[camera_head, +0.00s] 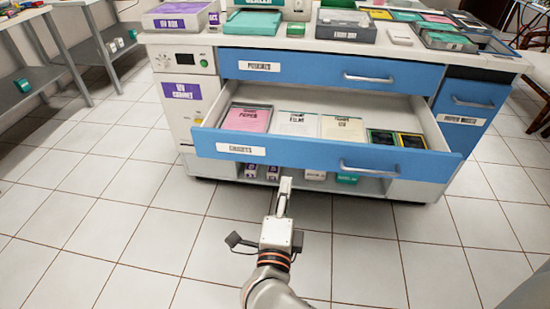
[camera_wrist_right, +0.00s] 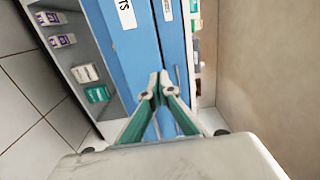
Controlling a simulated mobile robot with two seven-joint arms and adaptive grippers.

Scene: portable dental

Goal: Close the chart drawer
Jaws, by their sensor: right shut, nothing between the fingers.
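The chart drawer (camera_head: 320,157) has a blue front with a "CHARTS" label and a silver handle (camera_head: 382,168). It is pulled well out of the white cabinet, and papers and two dark framed items lie inside. My right gripper (camera_head: 285,186) is shut and empty, in front of the drawer front and left of the handle in the head view. The drawer front also shows in the right wrist view (camera_wrist_right: 130,55), beyond the shut fingertips (camera_wrist_right: 160,82). I cannot tell whether the fingertips touch it. My left gripper is not in view.
The pouches drawer (camera_head: 330,70) above is shut. An open shelf below holds small boxes (camera_head: 316,175) and a teal box (camera_head: 347,178). The countertop (camera_head: 220,38) carries boxes and trays. A grey side rack (camera_head: 30,85) stands at left. The tiled floor in front is clear.

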